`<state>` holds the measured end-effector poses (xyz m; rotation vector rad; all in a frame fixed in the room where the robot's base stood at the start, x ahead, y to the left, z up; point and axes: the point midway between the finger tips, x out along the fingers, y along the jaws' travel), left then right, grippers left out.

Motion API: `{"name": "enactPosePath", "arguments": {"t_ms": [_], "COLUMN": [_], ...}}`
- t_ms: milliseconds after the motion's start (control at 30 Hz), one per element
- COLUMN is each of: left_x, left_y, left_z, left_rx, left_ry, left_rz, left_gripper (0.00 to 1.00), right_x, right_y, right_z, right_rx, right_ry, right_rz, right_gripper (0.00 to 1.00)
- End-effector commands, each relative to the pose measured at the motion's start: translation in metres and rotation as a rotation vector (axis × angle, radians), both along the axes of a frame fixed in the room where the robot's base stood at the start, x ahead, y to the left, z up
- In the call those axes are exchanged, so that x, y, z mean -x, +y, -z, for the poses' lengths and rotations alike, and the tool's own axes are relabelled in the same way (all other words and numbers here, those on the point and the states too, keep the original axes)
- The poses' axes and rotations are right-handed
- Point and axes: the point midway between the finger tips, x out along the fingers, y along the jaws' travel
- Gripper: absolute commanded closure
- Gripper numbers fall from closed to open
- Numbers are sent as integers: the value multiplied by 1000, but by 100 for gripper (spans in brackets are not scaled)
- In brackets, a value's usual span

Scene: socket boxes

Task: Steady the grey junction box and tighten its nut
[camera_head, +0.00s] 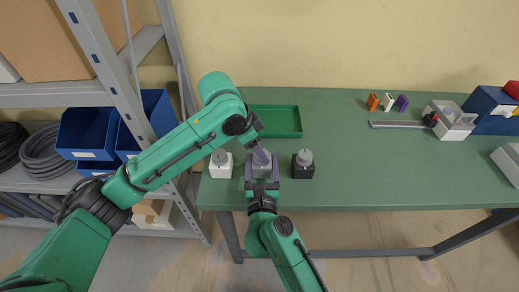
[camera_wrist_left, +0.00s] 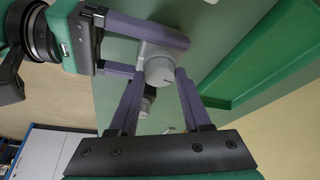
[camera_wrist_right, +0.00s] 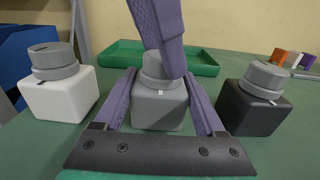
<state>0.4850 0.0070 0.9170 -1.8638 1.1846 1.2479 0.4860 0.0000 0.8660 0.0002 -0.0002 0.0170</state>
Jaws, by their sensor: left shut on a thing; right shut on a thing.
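The grey junction box (camera_wrist_right: 158,108) stands on the green table between a white box and a black box. Its round grey nut (camera_wrist_right: 153,68) sits on top. My right gripper (camera_head: 262,170) is shut on the box, with one finger along each side. My left gripper (camera_head: 262,156) comes down from above and is shut on the nut. The left wrist view shows the nut (camera_wrist_left: 160,69) between the left fingertips. In the right wrist view a left finger hides part of the nut. The box looks upright.
A white box (camera_head: 221,170) and a black box (camera_head: 302,171), each with a grey nut, stand close on either side. A green tray (camera_head: 285,121) lies behind. Small coloured pieces (camera_head: 387,102) and a wrench-like tool (camera_head: 397,124) lie right. A shelf rack (camera_head: 124,92) stands left.

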Motion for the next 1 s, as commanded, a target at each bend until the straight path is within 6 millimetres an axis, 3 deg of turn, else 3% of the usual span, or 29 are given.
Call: {"name": "enactPosePath", "arguments": {"t_ms": [1000], "left_x": [-8], "left_y": [0], "left_z": [-1], "left_rx": [1], "left_ry": [0], "left_rz": [939], "left_gripper": [100], "right_x": [0], "right_y": [-1], "right_z": [1], "right_rx": [1], "right_ry": [2], "right_rz": [2], "right_gripper": [95]}}
